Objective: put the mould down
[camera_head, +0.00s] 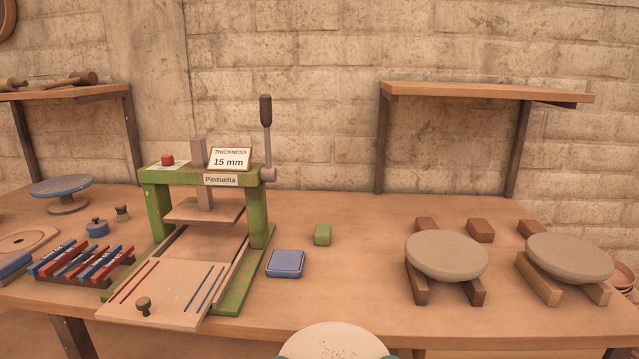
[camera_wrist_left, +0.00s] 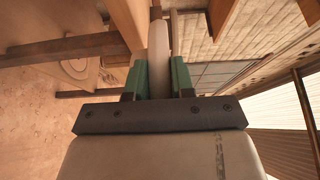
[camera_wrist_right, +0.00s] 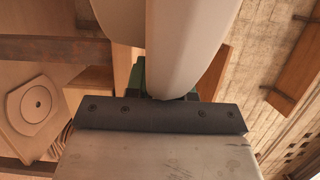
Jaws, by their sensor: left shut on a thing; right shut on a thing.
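A pale round mould (camera_head: 335,343) with a speckled top is at the bottom edge of the head view, in front of the table edge; its lower part is cut off. My left gripper (camera_head: 283,356) and right gripper (camera_head: 388,356) show only as green tips at its two sides. In the left wrist view the green fingers (camera_wrist_left: 157,78) are shut on the pale rim. In the right wrist view the mould (camera_wrist_right: 185,45) hides most of the fingers. Two similar grey discs (camera_head: 447,257) (camera_head: 569,259) rest on pairs of wooden blocks at the right of the table.
A green press (camera_head: 258,220) with a 15 mm sign stands left of centre. A blue block (camera_head: 287,263) and a green block (camera_head: 322,234) lie beside it. Red and blue strips (camera_head: 80,260) lie at the left.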

